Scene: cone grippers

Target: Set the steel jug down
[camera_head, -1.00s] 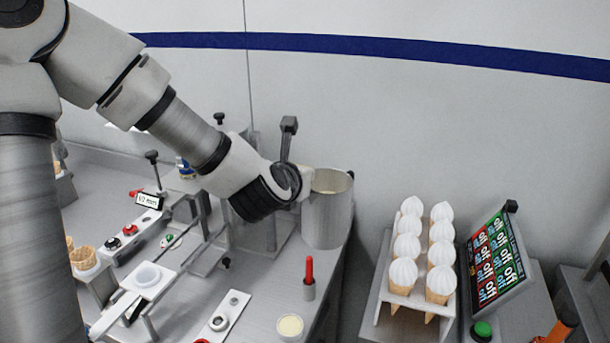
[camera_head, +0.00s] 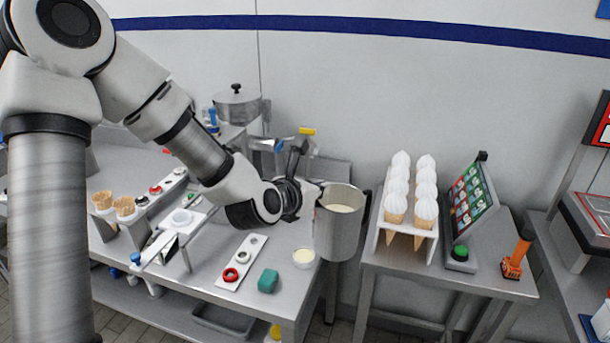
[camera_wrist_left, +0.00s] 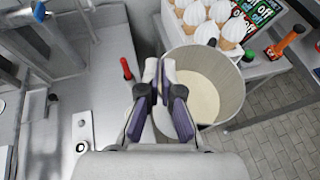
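The steel jug (camera_head: 338,236) is a tall grey cylinder with pale cream liquid inside. It is upright in the head view, at the right edge of the steel table (camera_head: 206,262), overlapping the gap before the cone stand. Its base appears clear of the tabletop. In the left wrist view the jug (camera_wrist_left: 232,98) is right of the fingers, with floor tiles beside it. My left gripper (camera_head: 308,195) is at the jug's left side. In the left wrist view its fingers (camera_wrist_left: 164,72) are closed together at the jug's near-left rim; the exact contact is partly hidden. My right gripper is out of view.
A small cream cup (camera_head: 304,258) and a green object (camera_head: 268,281) lie near the table's right end. A red-topped stick (camera_wrist_left: 126,68) stands left of the jug. A rack of white-topped cones (camera_head: 395,210) and a menu screen (camera_head: 470,200) stand on the right table.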

